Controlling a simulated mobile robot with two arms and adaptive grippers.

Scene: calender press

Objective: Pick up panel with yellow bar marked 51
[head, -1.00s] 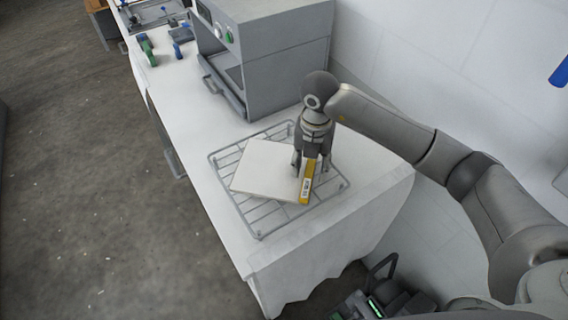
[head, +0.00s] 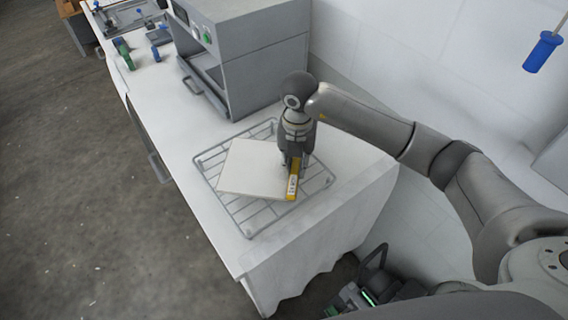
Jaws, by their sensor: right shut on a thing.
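A flat white panel (head: 250,169) with a yellow bar (head: 293,186) along its right edge is over the wire rack (head: 249,231) on the white counter. The bar bears a small label, too small to read. My right gripper (head: 293,165) comes down from above at the bar end and is shut on the panel's edge. I cannot tell whether the panel touches the rack or is slightly above it. My left gripper is not in view.
A grey press (head: 245,55) with a front handle stands behind the rack. Green and blue tools (head: 124,52) lie at the counter's far end. A blue-handled tool (head: 543,52) hangs at the upper right. Dark equipment (head: 372,290) sits below the counter's right end.

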